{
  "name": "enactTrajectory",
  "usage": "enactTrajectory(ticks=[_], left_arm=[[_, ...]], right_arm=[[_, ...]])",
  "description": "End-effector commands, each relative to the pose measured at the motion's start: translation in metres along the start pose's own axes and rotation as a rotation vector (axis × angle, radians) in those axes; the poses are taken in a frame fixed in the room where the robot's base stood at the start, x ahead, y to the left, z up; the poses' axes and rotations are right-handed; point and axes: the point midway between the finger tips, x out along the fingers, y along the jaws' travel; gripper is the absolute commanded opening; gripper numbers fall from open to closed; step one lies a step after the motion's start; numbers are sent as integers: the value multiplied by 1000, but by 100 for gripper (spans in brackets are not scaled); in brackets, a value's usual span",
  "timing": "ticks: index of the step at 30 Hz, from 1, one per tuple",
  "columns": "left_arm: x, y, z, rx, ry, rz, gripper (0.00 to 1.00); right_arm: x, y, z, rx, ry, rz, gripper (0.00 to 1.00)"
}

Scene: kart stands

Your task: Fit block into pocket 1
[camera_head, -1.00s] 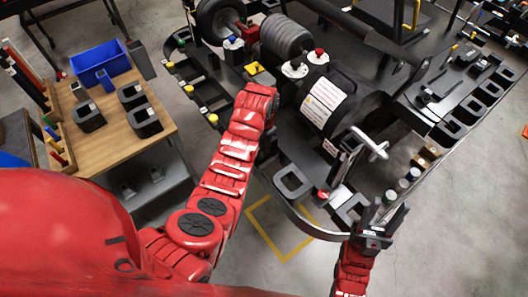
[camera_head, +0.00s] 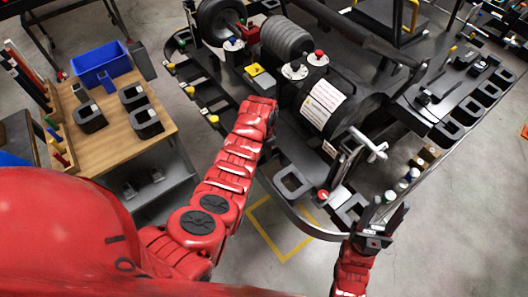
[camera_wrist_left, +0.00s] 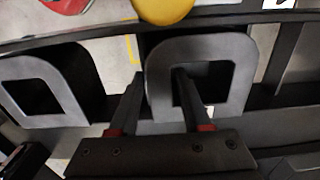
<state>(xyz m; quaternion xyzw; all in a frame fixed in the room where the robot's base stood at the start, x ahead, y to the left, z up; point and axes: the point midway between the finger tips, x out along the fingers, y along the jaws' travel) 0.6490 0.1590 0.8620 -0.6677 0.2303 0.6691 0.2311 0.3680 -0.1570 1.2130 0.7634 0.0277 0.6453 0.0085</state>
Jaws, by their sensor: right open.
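Two dark holders or blocks with grey faces and square openings show in the left wrist view: one near the centre (camera_wrist_left: 222,45) and one at the left (camera_wrist_left: 20,65). I cannot tell whether either is the task's block or pocket 1. My left gripper (camera_wrist_left: 158,80) has its fingers apart, one beside the central piece's left wall and one over its opening. Whether they press on that wall is unclear. In the head view the left arm's end is at the kart and its fingers are hidden. My right gripper (camera_head: 387,210) is open and empty near the kart's front corner.
Square-holed pieces sit on the kart at the front (camera_head: 293,183) and at the right (camera_head: 445,131). A wooden table (camera_head: 110,138) at the left bears several dark blocks and a blue bin (camera_head: 98,60).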

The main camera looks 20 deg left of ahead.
Motion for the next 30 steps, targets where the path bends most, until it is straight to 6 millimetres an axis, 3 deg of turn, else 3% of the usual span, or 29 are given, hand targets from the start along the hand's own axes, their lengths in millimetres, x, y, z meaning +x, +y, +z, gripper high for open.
enactTrajectory(ticks=[2, 17, 22, 27, 30], left_arm=[[0, 0, 0, 0, 0, 0, 64], [-11, -2, -2, 0, 5, -3, 64], [-32, -1, -1, 2, 4, -3, 64], [-65, -1, -1, 1, 5, -6, 64], [-94, 0, -1, 2, 3, -3, 64]], right_arm=[[0, 0, 0, 0, 0, 0, 50], [-2, 0, 0, 0, 0, 0, 50], [-10, 0, 2, 0, 0, 0, 50], [-22, -1, 4, 0, 0, 0, 50], [-9, 0, 2, 0, 0, 0, 50]])
